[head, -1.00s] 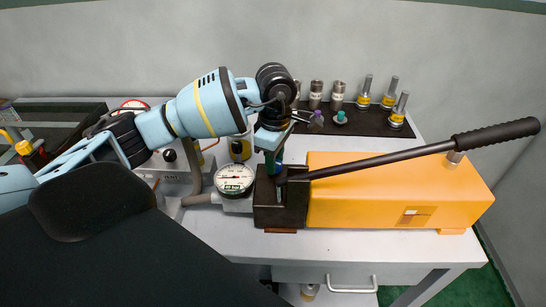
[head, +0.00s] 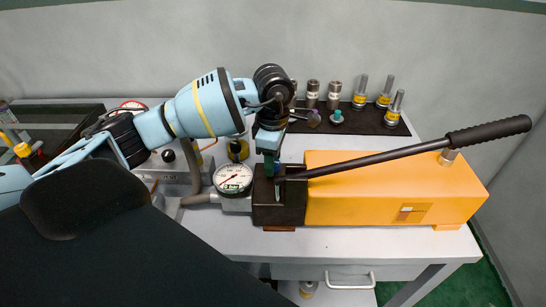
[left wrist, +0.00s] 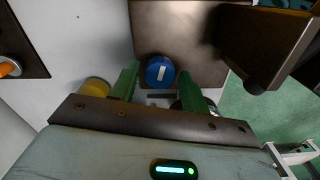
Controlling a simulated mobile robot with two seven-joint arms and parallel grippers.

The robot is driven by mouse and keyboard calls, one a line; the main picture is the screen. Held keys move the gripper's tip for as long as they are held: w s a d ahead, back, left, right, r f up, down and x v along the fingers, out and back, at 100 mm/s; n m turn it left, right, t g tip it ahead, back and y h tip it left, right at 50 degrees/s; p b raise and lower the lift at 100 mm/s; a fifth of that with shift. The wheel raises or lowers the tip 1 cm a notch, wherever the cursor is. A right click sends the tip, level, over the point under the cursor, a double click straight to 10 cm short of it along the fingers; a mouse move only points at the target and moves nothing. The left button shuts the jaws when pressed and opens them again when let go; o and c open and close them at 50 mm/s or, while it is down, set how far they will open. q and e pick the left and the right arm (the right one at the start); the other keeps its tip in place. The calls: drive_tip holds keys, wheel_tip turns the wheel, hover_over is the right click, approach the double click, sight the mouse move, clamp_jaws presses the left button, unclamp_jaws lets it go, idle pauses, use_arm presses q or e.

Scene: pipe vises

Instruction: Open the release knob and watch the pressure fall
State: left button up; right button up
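The blue release knob (left wrist: 160,72), with a pale bar mark on its face, sits on the pump's dark block (head: 279,211). My left gripper (head: 272,176) points down at this block and hides the knob in the head view. In the left wrist view its green fingers (left wrist: 158,80) stand on either side of the knob, with a gap showing at each side, so it is open. The round white pressure gauge (head: 233,179) is left of the block; its reading is too small to tell. My right gripper is not in view.
The yellow pump body (head: 390,192) lies right of the block, with its long black-gripped lever (head: 420,147) slanting up over it. Several metal fittings stand on a dark mat (head: 352,119) behind. The white table's front strip (head: 350,245) is clear.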

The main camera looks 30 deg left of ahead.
use_arm(q)
drive_tip(key=shift+o, duration=0.5)
drive_tip(key=shift+r, duration=3.9)
